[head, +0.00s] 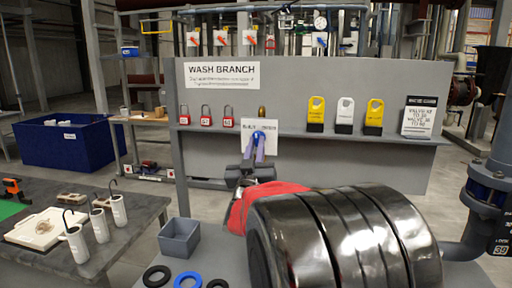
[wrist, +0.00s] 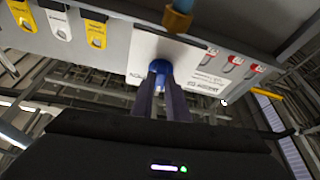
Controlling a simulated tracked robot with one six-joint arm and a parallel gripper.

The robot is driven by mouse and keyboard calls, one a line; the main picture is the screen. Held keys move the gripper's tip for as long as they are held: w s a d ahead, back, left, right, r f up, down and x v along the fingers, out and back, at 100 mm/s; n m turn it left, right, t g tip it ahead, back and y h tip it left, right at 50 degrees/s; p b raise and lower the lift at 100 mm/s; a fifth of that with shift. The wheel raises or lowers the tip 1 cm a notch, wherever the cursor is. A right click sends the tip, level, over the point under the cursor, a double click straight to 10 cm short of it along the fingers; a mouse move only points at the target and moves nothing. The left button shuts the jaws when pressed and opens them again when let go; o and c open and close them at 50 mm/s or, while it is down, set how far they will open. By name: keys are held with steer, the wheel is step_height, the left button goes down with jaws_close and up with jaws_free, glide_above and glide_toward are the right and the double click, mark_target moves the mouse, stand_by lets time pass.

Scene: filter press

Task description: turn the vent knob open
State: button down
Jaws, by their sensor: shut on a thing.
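The vent knob is a small blue knob (wrist: 159,67) in front of a white label plate (wrist: 185,58), seen in the wrist view. The plate (head: 271,126) also shows in the head view, on the front of the grey wash branch panel. My gripper (wrist: 159,88) reaches up to the knob with both fingers, one on either side, and is shut on it.
A shelf (head: 290,131) on the panel holds red padlocks (head: 206,116), yellow and white tags (head: 345,115) and a brass-coloured piece (head: 262,111). A grey bin (head: 180,237) and dark and blue rings (head: 187,280) lie on the bench below.

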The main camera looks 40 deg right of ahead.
steer(key=m+g, duration=0.1)
steer(key=m, duration=0.2)
steer(key=m+g+h, duration=0.1)
steer(key=m, duration=0.2)
steer(key=m+g+h, duration=0.1)
steer(key=m+g, duration=0.1)
steer(key=m, duration=0.1)
steer(key=shift+w+a+m, duration=0.1)
steer(key=shift+w+m, duration=0.15)
steer(key=shift+m, duration=0.05)
steer(key=m+g, duration=0.1)
steer(key=m, duration=0.2)
steer(key=m+g, duration=0.2)
steer(key=shift+m+h, duration=0.4)
steer(key=c, duration=1.7)
jaws_free()
steer(key=shift+w+r, duration=0.1)
steer(key=shift+a, duration=0.15)
steer(key=shift+s+a, duration=0.2)
steer(key=shift+a, duration=0.3)
steer(key=v, duration=1.2)
steer(key=shift+s+a+f, duration=0.15)
steer(key=shift+a+f, duration=0.05)
steer(key=shift+f, duration=0.05)
